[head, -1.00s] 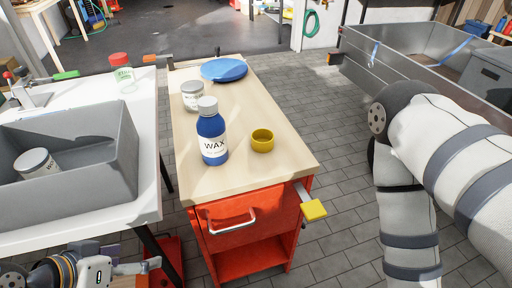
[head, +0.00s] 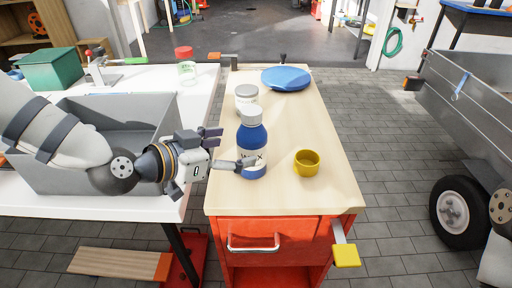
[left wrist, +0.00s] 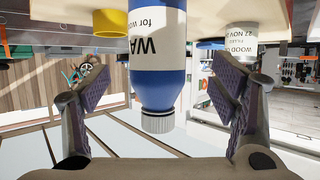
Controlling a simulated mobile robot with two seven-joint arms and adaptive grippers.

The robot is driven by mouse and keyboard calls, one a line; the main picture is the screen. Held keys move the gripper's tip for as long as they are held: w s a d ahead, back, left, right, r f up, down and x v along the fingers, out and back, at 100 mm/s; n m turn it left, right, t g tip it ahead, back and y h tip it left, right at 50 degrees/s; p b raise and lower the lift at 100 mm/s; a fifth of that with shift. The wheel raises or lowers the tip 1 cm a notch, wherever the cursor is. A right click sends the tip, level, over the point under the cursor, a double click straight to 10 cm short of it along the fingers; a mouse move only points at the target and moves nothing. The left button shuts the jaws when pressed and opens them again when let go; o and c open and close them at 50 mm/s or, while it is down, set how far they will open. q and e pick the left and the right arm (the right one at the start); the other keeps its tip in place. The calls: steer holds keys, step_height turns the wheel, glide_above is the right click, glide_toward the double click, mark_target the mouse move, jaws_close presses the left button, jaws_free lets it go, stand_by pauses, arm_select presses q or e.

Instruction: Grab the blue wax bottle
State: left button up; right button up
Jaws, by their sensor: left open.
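The blue wax bottle (head: 252,140) stands upright on the workbench top, with a grey-white cap and a white label. My left gripper (head: 230,148) reaches in from the left beside it, open and empty. One finger crosses in front of the bottle's lower label. In the left wrist view the bottle (left wrist: 160,70) appears upside down between the two spread fingers (left wrist: 160,98), with a gap on either side. I cannot tell how deep it is between them. My right gripper is not in view.
A white-labelled jar (head: 246,97) stands just behind the bottle, and a blue plate (head: 286,78) lies farther back. A yellow cup (head: 307,163) is to the right. The bench's right side is mostly clear.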

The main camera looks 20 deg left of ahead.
mark_target(241, 147)
arm_select(q)
steer(key=x, duration=0.2)
steer(key=b+x, duration=0.1)
steer(key=x, duration=0.1)
steer(key=shift+w+d+f, duration=0.1)
steer(key=shift+d+f, duration=0.1)
steer(key=shift+f, duration=0.2)
steer(key=shift+w+d, duration=0.2)
steer(key=shift+w, duration=0.05)
steer(key=shift+r, duration=0.15)
steer(key=c, duration=1.6)
steer(key=shift+o, duration=0.2)
steer(key=shift+r, duration=0.15)
